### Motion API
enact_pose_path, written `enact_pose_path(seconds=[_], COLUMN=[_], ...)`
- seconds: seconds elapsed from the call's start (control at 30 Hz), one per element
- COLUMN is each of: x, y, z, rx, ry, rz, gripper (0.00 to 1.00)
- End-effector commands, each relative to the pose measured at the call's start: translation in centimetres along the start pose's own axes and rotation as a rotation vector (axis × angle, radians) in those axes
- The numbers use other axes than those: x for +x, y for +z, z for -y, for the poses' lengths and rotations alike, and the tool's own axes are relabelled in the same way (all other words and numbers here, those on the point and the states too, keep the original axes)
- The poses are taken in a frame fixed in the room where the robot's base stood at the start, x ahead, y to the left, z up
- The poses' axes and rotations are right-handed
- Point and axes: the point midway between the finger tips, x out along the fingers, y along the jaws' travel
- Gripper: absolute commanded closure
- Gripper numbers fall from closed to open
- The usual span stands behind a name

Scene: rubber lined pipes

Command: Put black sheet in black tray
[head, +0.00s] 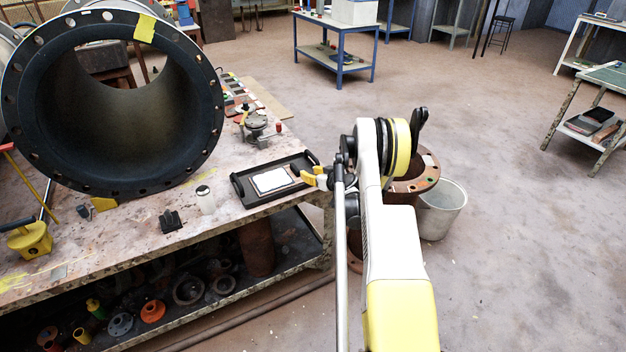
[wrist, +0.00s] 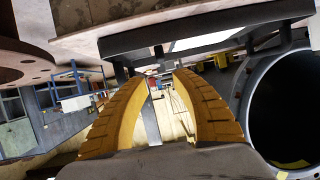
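The black tray (head: 244,192) lies on the workbench near its right edge, with a handle at each end. A flat white piece with a dark brownish border (head: 272,181) lies in it. My gripper (head: 312,178) is at the tray's right end, by the handle; I cannot tell whether it touches. In the wrist view my gripper's yellow fingers (wrist: 160,75) are apart with nothing clearly between them, and the dark tray (wrist: 135,42) shows close beyond the tips. I cannot pick out a black sheet for certain; a small black flat piece with an upright part (head: 170,221) lies left of the tray.
A large flanged pipe (head: 120,100) fills the bench's left. A white cylinder (head: 205,200) and a metal valve-like part (head: 256,124) stand near the tray. A rusty flanged pipe (head: 425,172) and a grey bucket (head: 442,210) stand right of the bench. Floor to the right is open.

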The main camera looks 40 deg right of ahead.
Motion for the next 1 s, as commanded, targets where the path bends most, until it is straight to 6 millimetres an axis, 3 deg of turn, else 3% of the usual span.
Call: enact_pose_path(seconds=[0.17, 0.27, 0.4, 0.47, 0.6, 0.73, 0.87, 1.0], x=[-0.4, -1.6, -5.3, -7.4, -13.4, -19.9, -26.9, -34.3], y=[-3.5, -7.7, -13.3, -15.2, -18.1, -19.0, -18.3, -16.0], z=[3.2, 7.5, 15.1, 18.2, 25.2, 30.8, 35.2, 38.3], rx=[-0.003, -0.005, -0.010, -0.013, -0.024, -0.041, -0.059, -0.084], ry=[-0.031, -0.067, -0.116, -0.131, -0.158, -0.170, -0.170, -0.157], rz=[0.033, 0.081, 0.167, 0.203, 0.286, 0.358, 0.423, 0.483], gripper=[0.68, 0.68, 0.68, 0.68, 0.68, 0.68, 0.68, 0.68])
